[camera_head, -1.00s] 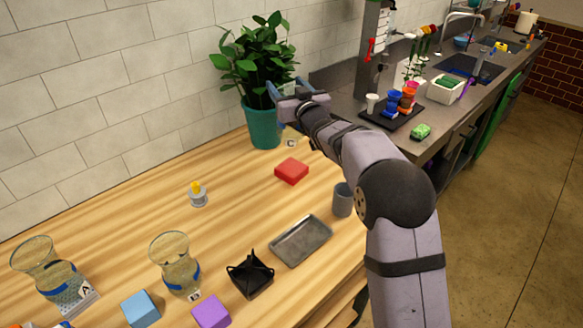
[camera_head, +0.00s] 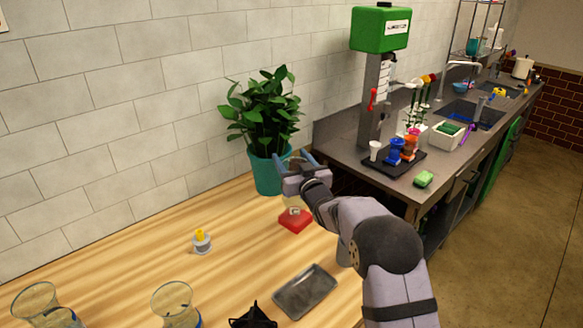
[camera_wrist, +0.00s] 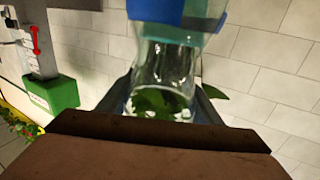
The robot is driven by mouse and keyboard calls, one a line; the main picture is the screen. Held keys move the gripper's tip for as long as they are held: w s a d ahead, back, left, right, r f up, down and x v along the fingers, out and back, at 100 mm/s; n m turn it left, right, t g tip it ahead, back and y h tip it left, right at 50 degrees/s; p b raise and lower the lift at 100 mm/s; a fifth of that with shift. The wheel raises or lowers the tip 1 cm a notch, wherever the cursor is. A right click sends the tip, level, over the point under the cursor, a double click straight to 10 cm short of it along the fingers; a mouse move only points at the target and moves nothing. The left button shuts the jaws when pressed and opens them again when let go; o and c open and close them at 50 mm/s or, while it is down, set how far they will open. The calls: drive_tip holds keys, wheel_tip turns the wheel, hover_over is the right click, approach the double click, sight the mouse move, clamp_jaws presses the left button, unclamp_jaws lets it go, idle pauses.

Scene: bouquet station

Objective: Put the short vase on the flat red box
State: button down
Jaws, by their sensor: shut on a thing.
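My gripper (camera_head: 294,165) is shut on the short vase (camera_wrist: 160,72), a clear glass vase with a blue band. In the wrist view the glass stands between the two fingers, and green leaves show through it. In the head view the gripper hides most of the vase; its lower part (camera_head: 293,207) shows just below the gripper, in line with the flat red box (camera_head: 296,222). The red box lies on the wooden table. I cannot tell whether the vase touches the box.
A potted plant (camera_head: 268,172) in a teal pot stands close behind my gripper. A metal tray (camera_head: 305,291) lies in front of the box, and a small candle-like item (camera_head: 201,243) stands to its left. Two glass vases (camera_head: 177,303) (camera_head: 42,303) stand at front left.

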sight(293, 169)
drive_tip(key=shift+f+p, duration=0.4)
drive_tip(key=shift+f, duration=1.1)
drive_tip(key=c, duration=0.6)
unclamp_jaws()
drive_tip(key=shift+f, duration=0.15)
drive_tip(key=shift+o, duration=0.2)
drive_tip(key=shift+r, duration=0.2)
drive_tip(key=shift+s+d+f, duration=0.15)
drive_tip(key=shift+s+d, duration=0.1)
drive_tip(key=shift+s, duration=0.25)
drive_tip(key=b+v, duration=0.4)
drive_tip(key=v, duration=0.7)
